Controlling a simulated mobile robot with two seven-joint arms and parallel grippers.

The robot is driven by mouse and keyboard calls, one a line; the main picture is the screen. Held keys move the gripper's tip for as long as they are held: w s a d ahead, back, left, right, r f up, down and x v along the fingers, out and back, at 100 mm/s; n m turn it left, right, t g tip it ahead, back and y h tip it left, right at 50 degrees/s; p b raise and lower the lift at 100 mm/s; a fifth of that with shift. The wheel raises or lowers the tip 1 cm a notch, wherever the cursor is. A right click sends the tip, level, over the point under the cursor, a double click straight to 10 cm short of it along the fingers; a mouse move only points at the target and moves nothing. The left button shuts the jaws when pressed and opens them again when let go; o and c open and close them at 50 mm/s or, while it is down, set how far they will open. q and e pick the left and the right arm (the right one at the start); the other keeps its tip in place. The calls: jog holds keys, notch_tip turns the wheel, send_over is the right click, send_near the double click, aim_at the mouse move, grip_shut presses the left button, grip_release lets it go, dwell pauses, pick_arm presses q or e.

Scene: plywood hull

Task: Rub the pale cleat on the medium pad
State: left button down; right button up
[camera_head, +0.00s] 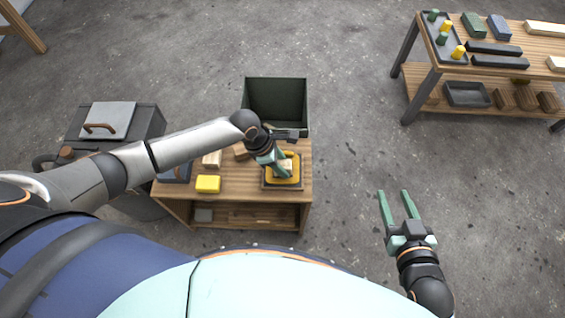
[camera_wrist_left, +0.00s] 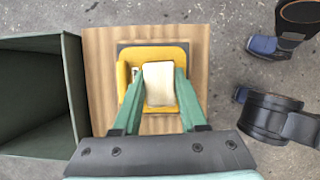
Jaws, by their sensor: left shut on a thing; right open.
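The pale cleat (camera_wrist_left: 159,83) is a small cream-coloured block, seen between the green fingers of my left gripper (camera_wrist_left: 157,98) in the left wrist view. My left gripper (camera_head: 283,170) is shut on it, over the yellow pad (camera_wrist_left: 130,72) at the right end of the wooden bench. The pad sits in a dark tray (camera_head: 298,186). In the head view the gripper partly hides the cleat and pad. I cannot tell whether the cleat touches the pad. My right gripper (camera_head: 396,208) is open and empty above the bare floor, right of the bench.
A yellow block (camera_head: 208,184) and pale blocks (camera_head: 212,160) lie on the bench (camera_head: 240,192). A dark green open bin (camera_head: 276,102) stands behind it. A grey-lidded box (camera_head: 107,118) stands left. A shelf table (camera_head: 484,68) with parts is at upper right. Floor between is clear.

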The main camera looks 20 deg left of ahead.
pick_arm(q)
jog(key=shift+f, duration=0.1)
jog(key=shift+w+d+p, duration=0.2)
jog(key=shift+d+p, duration=0.2)
jog(key=shift+d, duration=0.45)
jog(key=shift+s+a+p, duration=0.15)
jog(key=shift+a+p, duration=0.3)
jog(key=shift+a, duration=0.05)
jog(key=shift+s+a+p, duration=0.15)
jog(key=shift+a+p, duration=0.3)
jog(key=shift+a, duration=0.05)
jog(key=shift+s+a+f+p, duration=0.1)
jog(key=shift+s+a+p, duration=0.1)
jog(key=shift+a, duration=0.25)
jog(key=shift+s+a+f+p, duration=0.1)
jog(key=shift+a+p, duration=0.1)
jog(key=shift+a, duration=0.2)
jog(key=shift+w+d+r+p, duration=0.1)
jog(key=shift+w+d+p, duration=0.1)
jog(key=shift+d, duration=0.4)
jog(key=shift+w+d+f+p, duration=0.15)
jog(key=shift+d+p, duration=0.1)
jog(key=shift+d, duration=0.35)
jog(key=shift+w+d+r+p, duration=0.15)
jog(key=shift+d+p, duration=0.05)
jog(key=shift+d, duration=0.4)
